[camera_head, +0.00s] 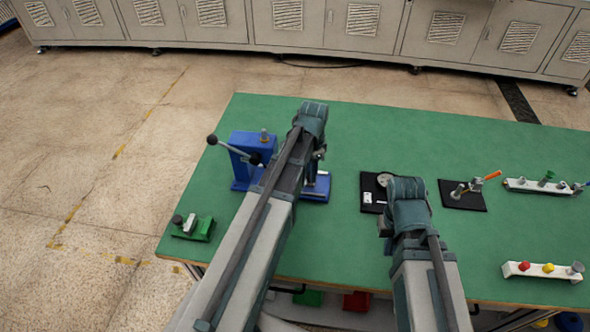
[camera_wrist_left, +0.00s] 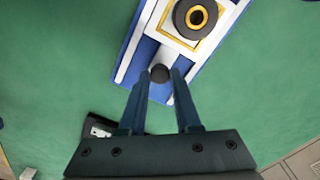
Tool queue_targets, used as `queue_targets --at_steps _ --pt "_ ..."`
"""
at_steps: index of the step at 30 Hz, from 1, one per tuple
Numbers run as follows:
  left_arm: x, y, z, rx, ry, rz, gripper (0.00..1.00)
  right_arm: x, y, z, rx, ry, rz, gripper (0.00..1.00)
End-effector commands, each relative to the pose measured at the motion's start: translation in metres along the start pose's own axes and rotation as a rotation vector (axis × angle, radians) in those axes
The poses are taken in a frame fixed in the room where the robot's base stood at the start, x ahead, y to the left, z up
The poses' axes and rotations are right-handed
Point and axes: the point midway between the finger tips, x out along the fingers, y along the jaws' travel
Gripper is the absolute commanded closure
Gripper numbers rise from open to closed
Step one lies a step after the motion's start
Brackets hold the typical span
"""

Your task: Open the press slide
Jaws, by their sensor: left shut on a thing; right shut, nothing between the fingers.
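The blue press (camera_head: 248,158) stands at the left of the green table, with a black-knobbed lever on its left. Its blue slide (camera_head: 319,187) shows low on the right side, partly hidden by my left arm. In the left wrist view, the slide (camera_wrist_left: 130,62) has white strips and carries a black ring part (camera_wrist_left: 196,17) on a yellow-edged square. My left gripper (camera_wrist_left: 160,76) is shut on the slide's round black knob (camera_wrist_left: 159,73), at the slide's end. In the head view my left gripper (camera_head: 314,176) is mostly hidden. My right gripper (camera_head: 386,246) is shut and empty, largely hidden beside its wrist.
A black plate with a dial (camera_head: 370,190) lies beside my right wrist. A black pad with an orange-handled clamp (camera_head: 465,195) and white racks (camera_head: 545,271) stand further right. A small green fixture (camera_head: 196,228) sits front left. The table's back is clear.

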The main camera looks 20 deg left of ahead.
Motion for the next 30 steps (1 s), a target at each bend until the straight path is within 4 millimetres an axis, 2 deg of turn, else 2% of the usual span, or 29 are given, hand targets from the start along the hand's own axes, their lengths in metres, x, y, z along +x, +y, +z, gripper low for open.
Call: queue_targets --at_steps 4,13,14,18,30 --pt "0.0000 0.0082 -0.0126 0.000 -0.001 -0.001 1.00 0.0000 -0.0001 0.0000 0.000 0.000 0.000 1.00" --pt "0.0000 0.0088 -0.0130 -0.002 0.000 -0.001 1.00 0.0000 -0.0001 0.0000 0.000 0.000 0.000 1.00" --pt "0.0000 0.0088 -0.0130 -0.002 0.000 -0.001 0.63 0.0000 -0.0001 0.0000 0.000 0.000 0.000 1.00" --pt "0.0000 0.0087 -0.0129 -0.002 -0.001 -0.001 0.38 0.0000 -0.0001 0.0000 0.000 0.000 0.000 1.00" --pt "-0.0028 0.0086 -0.0129 -0.001 -0.001 -0.001 0.38 -0.0028 0.0002 0.0002 0.000 0.000 0.000 1.00"
